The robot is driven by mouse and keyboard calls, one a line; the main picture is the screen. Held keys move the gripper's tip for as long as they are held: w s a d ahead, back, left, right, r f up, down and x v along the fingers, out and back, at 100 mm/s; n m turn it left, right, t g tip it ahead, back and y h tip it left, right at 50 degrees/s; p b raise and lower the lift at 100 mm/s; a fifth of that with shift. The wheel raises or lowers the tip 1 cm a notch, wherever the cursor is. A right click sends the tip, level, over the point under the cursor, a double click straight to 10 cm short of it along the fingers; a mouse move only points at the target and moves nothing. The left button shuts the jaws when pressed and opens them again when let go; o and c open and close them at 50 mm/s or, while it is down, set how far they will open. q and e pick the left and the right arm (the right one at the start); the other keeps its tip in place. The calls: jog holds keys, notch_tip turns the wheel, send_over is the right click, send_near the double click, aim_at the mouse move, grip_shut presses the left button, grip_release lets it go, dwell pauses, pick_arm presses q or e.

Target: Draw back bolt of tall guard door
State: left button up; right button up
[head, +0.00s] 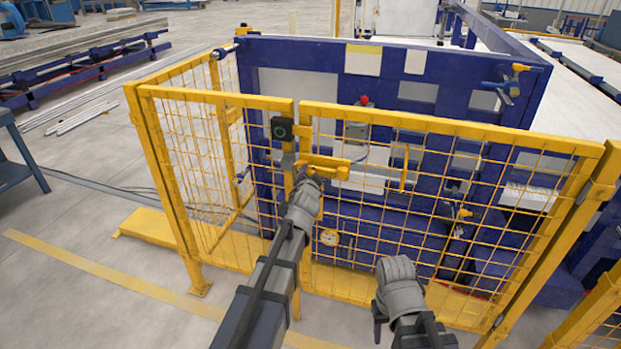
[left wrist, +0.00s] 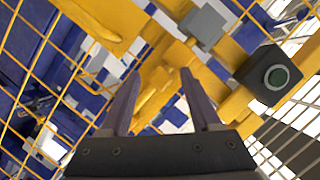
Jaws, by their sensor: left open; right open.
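The tall yellow mesh guard door (head: 450,128) stands closed beside the fixed mesh panel (head: 215,97). Its yellow bolt (head: 324,160) lies across the gap between the two frames. My left gripper (head: 307,172) is at the bolt, just below and in front of it; its fingers are small there. In the left wrist view the two fingers of my left gripper (left wrist: 160,75) are apart, with yellow bolt parts (left wrist: 152,98) showing between and beyond them. I cannot tell whether they touch. My right gripper (head: 383,290) is low in front of the door, away from the bolt, its fingers hardly visible.
A yellow pull handle (head: 405,166) is on the door. Blue machinery (head: 270,50) stands behind the mesh. The floor at left is open.

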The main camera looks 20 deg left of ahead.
pick_arm(q)
jog(key=shift+w+a+f, duration=0.1)
jog(key=shift+w+f, duration=0.1)
jog(key=shift+w, duration=0.35)
jog(key=shift+s, duration=0.1)
grip_shut()
dwell(0.9)
